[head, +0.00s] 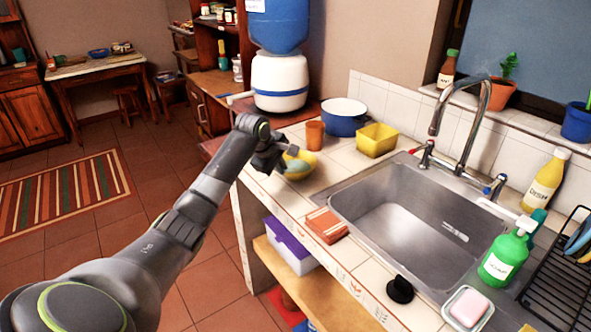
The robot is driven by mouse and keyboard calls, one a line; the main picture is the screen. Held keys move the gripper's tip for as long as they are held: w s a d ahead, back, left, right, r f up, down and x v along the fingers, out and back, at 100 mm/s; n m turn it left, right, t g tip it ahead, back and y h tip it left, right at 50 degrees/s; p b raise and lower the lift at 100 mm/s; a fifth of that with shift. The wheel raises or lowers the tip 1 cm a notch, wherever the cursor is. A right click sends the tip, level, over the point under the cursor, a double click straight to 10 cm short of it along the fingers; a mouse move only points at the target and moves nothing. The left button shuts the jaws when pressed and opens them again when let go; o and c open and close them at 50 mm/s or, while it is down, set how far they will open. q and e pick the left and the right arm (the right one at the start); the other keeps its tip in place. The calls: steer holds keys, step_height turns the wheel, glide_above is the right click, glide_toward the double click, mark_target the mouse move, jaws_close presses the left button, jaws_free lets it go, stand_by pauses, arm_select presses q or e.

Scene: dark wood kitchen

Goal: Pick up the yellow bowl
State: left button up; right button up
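The yellow bowl (307,158) sits on the white tiled counter, left of the sink. Something greenish (297,169) shows inside it. My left gripper (283,158) is at the bowl's near left side, its fingers close to the rim. The fingers are small and partly hidden by the wrist, so I cannot tell whether they touch the bowl or are closed on it. My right gripper is not in view.
An orange cup (315,135), a blue pot (345,117) and a yellow rectangular tub (377,140) stand behind and right of the bowl. A folded orange cloth (326,225) lies on the counter's front edge. The metal sink (405,225) is to the right.

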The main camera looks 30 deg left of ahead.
mark_target(286, 175)
arm_select(q)
steer(key=shift+x, duration=2.45)
steer(key=shift+d, duration=0.1)
jaws_close()
steer(key=shift+r, duration=0.15)
steer(key=shift+r, duration=4.8)
